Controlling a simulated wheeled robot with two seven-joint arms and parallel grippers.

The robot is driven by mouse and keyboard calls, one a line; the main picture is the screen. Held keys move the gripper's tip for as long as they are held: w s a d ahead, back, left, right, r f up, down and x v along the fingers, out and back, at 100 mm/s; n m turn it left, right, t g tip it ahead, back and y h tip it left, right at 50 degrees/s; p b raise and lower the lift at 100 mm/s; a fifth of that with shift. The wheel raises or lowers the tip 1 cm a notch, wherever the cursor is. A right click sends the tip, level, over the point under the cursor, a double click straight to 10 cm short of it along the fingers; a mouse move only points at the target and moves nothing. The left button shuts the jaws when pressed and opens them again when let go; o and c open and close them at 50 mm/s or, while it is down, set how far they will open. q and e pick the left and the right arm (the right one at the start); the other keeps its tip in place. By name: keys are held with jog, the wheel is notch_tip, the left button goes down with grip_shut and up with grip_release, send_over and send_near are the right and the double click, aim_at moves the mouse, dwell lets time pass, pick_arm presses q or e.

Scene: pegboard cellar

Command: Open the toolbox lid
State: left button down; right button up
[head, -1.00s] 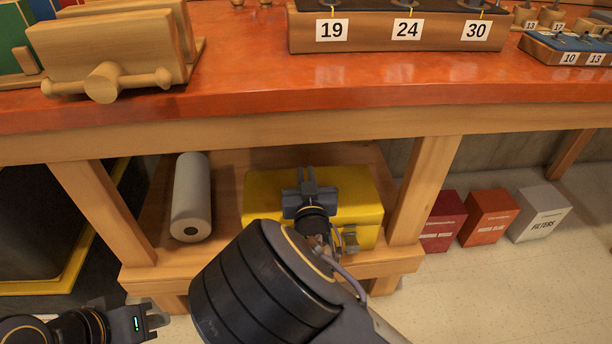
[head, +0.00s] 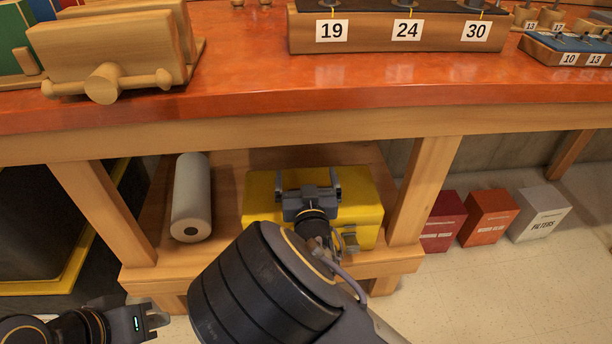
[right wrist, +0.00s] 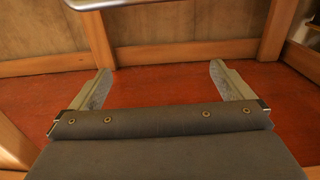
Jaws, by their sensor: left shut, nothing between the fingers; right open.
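The yellow toolbox (head: 362,198) sits on the low wooden shelf under the bench in the head view. Its lid looks closed, and a grey latch (head: 350,240) shows at its front right. My right gripper (head: 308,179) is open over the toolbox and hides part of its top and front; I cannot tell whether it touches. In the right wrist view its spread fingers (right wrist: 160,85) have nothing between them. My left gripper (head: 160,319) is shut and empty at the lower left, well away from the toolbox.
A white paper roll (head: 191,197) lies on the shelf (head: 225,258) left of the toolbox. Wooden legs (head: 426,190) flank the shelf, and the red-orange bench top (head: 240,90) overhangs it. Several boxes, including a white one (head: 540,211), stand on the floor at right.

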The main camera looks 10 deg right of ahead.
jog(key=s+p, duration=0.1)
jog(key=s, duration=0.6)
jog(key=shift+s+a, duration=0.1)
